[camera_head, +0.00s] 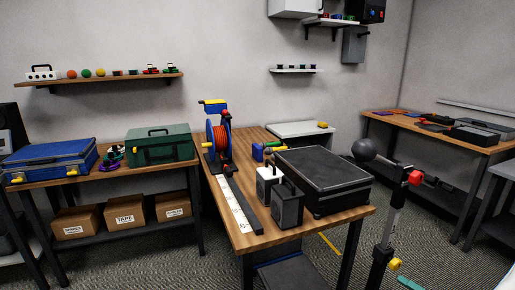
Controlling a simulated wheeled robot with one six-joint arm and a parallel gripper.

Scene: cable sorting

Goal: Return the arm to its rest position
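My gripper is not in view in the head view, and I cannot make out any part of my arm with certainty. Its pose and whether it holds anything do not show. The wooden workbench (243,240) stands in the middle. On it are an orange cable reel with blue sides (220,136), a large black case (322,176), a white box with a handle (268,184), a dark grey box with a handle (288,205) and a long strip with white markings (236,203).
A left bench holds a blue case (48,162) and a green case (160,147), with cardboard boxes (125,216) below. A right bench (450,134) carries dark cases. An upright pole with red and yellow knobs (391,225) and a black ball stands at front right. Wall shelves hang behind.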

